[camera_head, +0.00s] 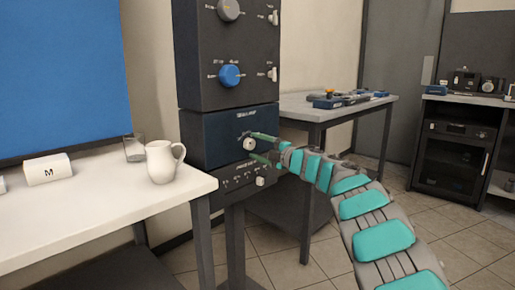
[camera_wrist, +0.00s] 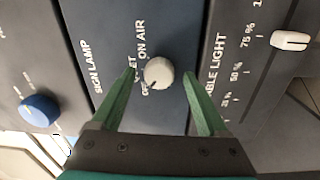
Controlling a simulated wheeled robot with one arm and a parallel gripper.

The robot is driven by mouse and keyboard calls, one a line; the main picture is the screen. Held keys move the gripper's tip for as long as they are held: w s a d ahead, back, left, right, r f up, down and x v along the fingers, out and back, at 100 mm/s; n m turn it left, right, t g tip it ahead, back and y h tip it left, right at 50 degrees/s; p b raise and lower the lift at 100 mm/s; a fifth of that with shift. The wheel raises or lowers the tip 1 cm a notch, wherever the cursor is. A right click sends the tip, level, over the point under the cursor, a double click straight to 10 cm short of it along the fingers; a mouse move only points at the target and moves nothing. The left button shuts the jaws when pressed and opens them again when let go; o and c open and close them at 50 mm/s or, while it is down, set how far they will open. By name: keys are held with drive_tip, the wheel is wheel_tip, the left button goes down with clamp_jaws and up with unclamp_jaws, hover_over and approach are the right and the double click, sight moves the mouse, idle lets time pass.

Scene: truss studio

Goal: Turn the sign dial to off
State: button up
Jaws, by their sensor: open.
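The sign dial is a small round cream knob (camera_head: 249,144) on the dark blue panel (camera_head: 215,130) of the control tower. In the wrist view the dial (camera_wrist: 159,73) sits on the panel lettered SIGN LAMP, with ON AIR and two partly hidden labels beside it. A small dark mark shows on the knob near its lower left edge. My gripper (camera_wrist: 160,78) is open, with one green finger on each side of the dial and visible gaps between. In the head view my gripper (camera_head: 257,147) reaches the panel from the right.
A blue knob (camera_head: 229,76) and a grey knob (camera_head: 229,9) are on the panels above. A white slider (camera_wrist: 290,40) is on the table light panel below. A white table (camera_head: 110,212) with a pitcher (camera_head: 162,163) and a glass (camera_head: 134,148) stands at left.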

drive_tip(key=shift+d, duration=0.1)
drive_tip(key=v, duration=0.7)
drive_tip(key=shift+s+d+b, duration=0.2)
drive_tip(key=shift+s+b, duration=0.05)
drive_tip(key=shift+b, duration=0.2)
drive_tip(key=shift+f, duration=0.1)
